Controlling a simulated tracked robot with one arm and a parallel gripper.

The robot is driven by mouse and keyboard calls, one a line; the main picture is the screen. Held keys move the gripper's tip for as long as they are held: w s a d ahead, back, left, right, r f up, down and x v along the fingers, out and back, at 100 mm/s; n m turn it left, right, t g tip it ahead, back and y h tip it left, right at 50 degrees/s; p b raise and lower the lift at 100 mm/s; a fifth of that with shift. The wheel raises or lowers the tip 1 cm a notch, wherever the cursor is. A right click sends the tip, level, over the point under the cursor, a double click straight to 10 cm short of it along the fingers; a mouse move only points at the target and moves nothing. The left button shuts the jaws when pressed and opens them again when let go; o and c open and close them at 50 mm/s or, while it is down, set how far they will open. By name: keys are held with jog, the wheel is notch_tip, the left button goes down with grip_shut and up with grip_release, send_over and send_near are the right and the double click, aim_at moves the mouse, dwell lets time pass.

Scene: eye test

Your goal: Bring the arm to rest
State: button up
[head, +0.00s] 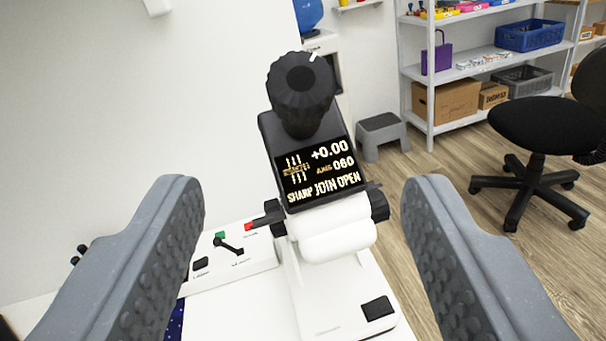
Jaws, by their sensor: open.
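My gripper (297,205) is open, its two grey fingers at the left and right of the head view with a wide gap and nothing held between them. Beyond the gap stands a white device with a black knob (302,92) on top. Its dark display (318,172) reads "+0.00", "AXIS 060" and "SHARP JOIN OPEN". The fingers appear apart from the device. The rest of my arm is not in view.
A white control panel (212,272) with a lever and a red button lies left of the device. Behind are a grey step stool (381,128), a white shelf (470,72) with boxes and a black chair (540,125).

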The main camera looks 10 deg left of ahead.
notch_tip(320, 180, up, 16)
jog(key=s+d+r+g+h, duration=0.1)
jog(key=s+d+g+h, duration=0.1)
jog(key=s, duration=0.1)
jog(key=s+a+r+n, duration=0.1)
jog(key=s+a+r, duration=0.2)
jog(key=s+r, duration=0.6)
notch_tip(320, 180, up, 3)
jog(key=shift+a, duration=0.35)
jog(key=shift+s, duration=0.1)
dwell(2.2)
